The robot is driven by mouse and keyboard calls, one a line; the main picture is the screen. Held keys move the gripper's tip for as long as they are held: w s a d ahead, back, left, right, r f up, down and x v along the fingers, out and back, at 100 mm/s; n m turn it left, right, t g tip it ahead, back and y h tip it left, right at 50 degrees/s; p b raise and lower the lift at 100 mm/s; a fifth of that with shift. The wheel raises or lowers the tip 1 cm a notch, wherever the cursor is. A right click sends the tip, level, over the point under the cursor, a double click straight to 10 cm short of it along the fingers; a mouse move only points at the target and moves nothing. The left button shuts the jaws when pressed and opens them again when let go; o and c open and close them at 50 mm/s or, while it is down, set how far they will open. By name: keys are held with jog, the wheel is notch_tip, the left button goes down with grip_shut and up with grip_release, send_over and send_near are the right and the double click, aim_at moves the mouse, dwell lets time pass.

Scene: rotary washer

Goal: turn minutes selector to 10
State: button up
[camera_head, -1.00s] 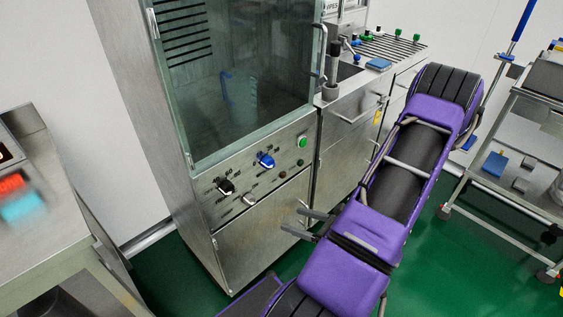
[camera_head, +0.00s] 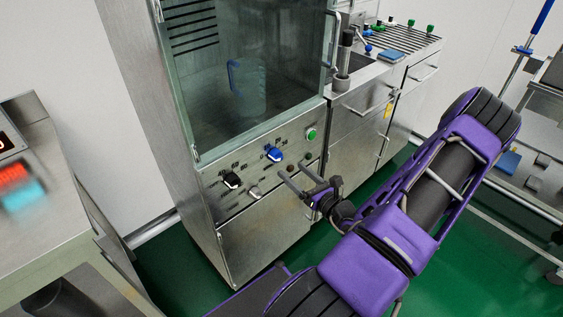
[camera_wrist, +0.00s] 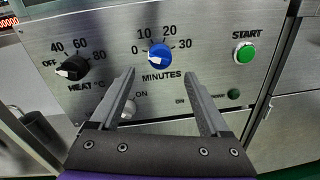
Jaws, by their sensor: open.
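The minutes selector is a blue knob (camera_wrist: 160,56) on the steel washer panel, marked 0, 10, 20 and 30. Its white pointer is at the lower left, near 0. It also shows in the head view (camera_head: 274,154). My gripper (camera_wrist: 160,76) is open and empty. In the wrist view its two fingers reach toward the panel, with the blue knob ahead, slightly above and between the tips. In the head view my gripper (camera_head: 292,169) is just below and right of the knob, with no visible contact.
A black heat knob (camera_wrist: 73,67) is left of the blue knob, and a green START button (camera_wrist: 245,53) is right. A small light-coloured ON knob (camera_wrist: 129,108) sits below. The glass washer door (camera_head: 247,75) is above the panel, and a steel counter (camera_head: 374,72) adjoins it.

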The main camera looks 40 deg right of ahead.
aim_at(280, 159)
jog(key=w, duration=0.6)
jog(key=shift+w, duration=0.35)
grip_shut()
